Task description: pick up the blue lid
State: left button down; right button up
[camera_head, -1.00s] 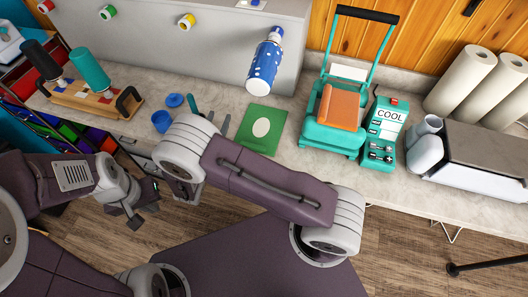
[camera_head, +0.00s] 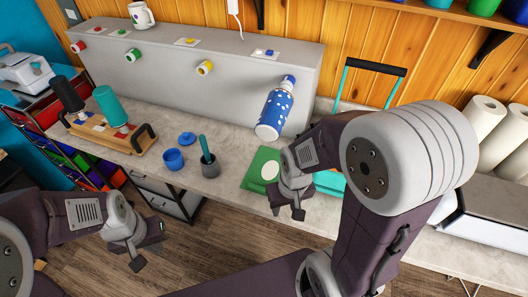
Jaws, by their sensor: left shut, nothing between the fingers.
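The blue lid (camera_head: 187,139) is a small round disc with a knob, lying on the counter. A blue open jar (camera_head: 174,161) stands just in front of it, apart from it. My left gripper (camera_head: 147,255) is shut and empty, hanging in front of the counter, below and left of the lid. My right gripper (camera_head: 287,208) is over the counter's front edge, to the right of the lid and near the green mat; I cannot tell whether it is open. Neither gripper touches the lid.
A grey pot (camera_head: 207,166) with a teal-handled tool stands right of the jar. A wooden press block (camera_head: 112,132) is at left. The green mat (camera_head: 256,171) and a blue dotted bottle (camera_head: 275,112) are to the right.

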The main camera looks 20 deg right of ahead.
aim_at(186, 139)
jog(key=i+j+z, duration=0.2)
jog(key=j+z, duration=0.3)
jog(key=i+j+z, duration=0.15)
jog(key=j+z, duration=0.8)
jog(key=j, duration=0.15)
jog(key=j+z, duration=0.5)
jog(key=k+j+z, duration=0.25)
jog(key=j+z, duration=0.25)
jog(key=k+j+z, duration=0.25)
jog(key=j+z, duration=0.25)
jog(key=j, duration=0.15)
